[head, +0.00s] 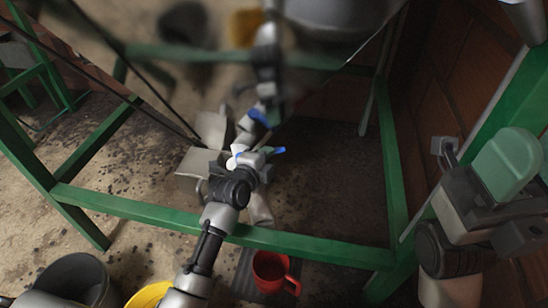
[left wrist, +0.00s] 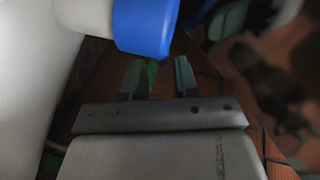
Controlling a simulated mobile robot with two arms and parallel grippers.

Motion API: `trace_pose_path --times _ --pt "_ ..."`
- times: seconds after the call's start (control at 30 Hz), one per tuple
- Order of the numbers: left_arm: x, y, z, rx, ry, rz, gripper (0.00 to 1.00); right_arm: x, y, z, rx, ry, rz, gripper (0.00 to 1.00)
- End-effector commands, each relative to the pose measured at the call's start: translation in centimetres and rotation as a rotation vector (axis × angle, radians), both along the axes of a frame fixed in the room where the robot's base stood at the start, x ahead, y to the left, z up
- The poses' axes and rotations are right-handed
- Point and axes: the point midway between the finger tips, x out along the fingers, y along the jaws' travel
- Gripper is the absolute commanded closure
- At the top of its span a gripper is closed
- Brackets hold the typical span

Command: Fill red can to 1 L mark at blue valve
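The red can (head: 268,272) stands upright on a dark ribbed mat (head: 247,274) at the lower middle; its fill level cannot be made out. Blue valve parts (head: 258,116) show on the grey pipework above it. My left arm reaches up to these parts, with the left gripper (head: 246,154) close by. In the left wrist view the two green-grey fingers (left wrist: 159,80) stand apart with nothing seen between them. A blue-ended white cylinder (left wrist: 146,30) is just beyond the fingertips; contact cannot be told. My right arm is at the right edge, its fingers not clear.
A dark bucket (head: 76,277) and a yellow container (head: 150,295) stand at lower left. A brick wall (head: 440,80) closes the right side. The left floor is mostly clear.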

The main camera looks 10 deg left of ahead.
Motion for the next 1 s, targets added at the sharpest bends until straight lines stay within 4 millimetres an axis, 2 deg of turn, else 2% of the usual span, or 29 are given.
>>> trace_pose_path --times 0.1,0.2,0.57,0.77,1.0 --pt "1.7 -0.5 -0.6 -0.003 -0.002 0.0 0.71 -0.3 0.1 0.2 -0.001 -0.033 -0.002 0.58" --pt "2.5 -0.8 -0.7 -0.003 -0.002 0.001 0.71 -0.4 0.1 0.5 -0.002 -0.048 -0.003 0.58" --pt "3.0 -0.9 -0.6 0.0 -0.002 0.0 0.71 -0.5 0.1 0.9 -0.004 -0.054 -0.003 0.58" --pt "3.0 -0.9 -0.6 0.0 -0.001 0.0 1.0 -0.5 0.1 0.9 -0.004 -0.054 -0.003 0.58" --pt "2.9 -0.9 -0.6 -0.001 -0.001 -0.001 1.0 -0.5 0.1 0.9 -0.004 -0.054 -0.002 0.58"
